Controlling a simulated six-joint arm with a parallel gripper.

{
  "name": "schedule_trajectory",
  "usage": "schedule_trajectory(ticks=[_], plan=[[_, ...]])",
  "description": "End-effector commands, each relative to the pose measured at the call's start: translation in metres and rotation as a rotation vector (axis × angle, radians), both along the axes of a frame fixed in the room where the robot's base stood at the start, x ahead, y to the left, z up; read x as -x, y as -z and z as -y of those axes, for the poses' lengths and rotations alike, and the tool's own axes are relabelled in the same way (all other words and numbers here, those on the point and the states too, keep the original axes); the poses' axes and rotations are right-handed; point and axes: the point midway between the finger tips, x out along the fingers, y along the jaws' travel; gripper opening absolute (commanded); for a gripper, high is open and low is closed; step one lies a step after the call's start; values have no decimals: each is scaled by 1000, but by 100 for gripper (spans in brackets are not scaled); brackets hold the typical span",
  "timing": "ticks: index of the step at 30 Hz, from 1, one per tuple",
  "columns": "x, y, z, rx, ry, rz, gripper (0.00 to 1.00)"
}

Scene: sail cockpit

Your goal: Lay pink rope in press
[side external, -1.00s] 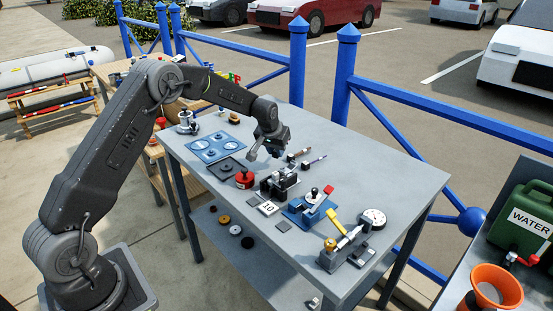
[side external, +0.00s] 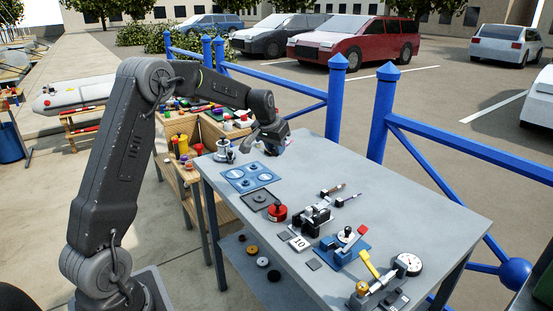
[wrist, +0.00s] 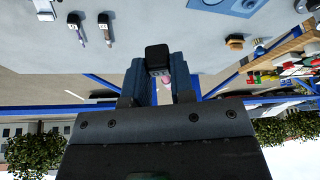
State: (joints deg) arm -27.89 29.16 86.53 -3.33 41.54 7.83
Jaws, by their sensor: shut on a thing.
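My gripper (side external: 270,143) hangs over the far left end of the grey table. In the wrist view its two fingers (wrist: 160,85) are closed in around a small pink piece (wrist: 166,80), which I take for the pink rope; most of it is hidden. A dark block (wrist: 157,57) shows at the fingertips. On the table are a black clamp-like device (side external: 314,216) and a blue-based device with a red-tipped lever (side external: 345,241). I cannot tell for certain which is the press.
The grey table (side external: 405,190) has free room along its right side. A blue plate (side external: 250,177), a red round pot (side external: 277,211) and two small tools (side external: 340,193) lie on it. A dial gauge (side external: 408,264) stands at the near end. A blue railing (side external: 382,110) runs behind.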

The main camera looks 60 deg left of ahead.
Motion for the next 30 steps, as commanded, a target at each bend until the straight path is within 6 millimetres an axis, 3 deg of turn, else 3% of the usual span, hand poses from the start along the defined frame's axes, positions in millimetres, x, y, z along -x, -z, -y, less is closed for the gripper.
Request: schedule_trajectory(ticks=[7,11,15,21,30], plan=[[1,2,60,2,74,-8,0],[6,0,106,2,130,-8,0],[21,0,166,1,209,-7,0],[49,1,233,2,305,-6,0],[83,4,285,3,391,-5,0]])
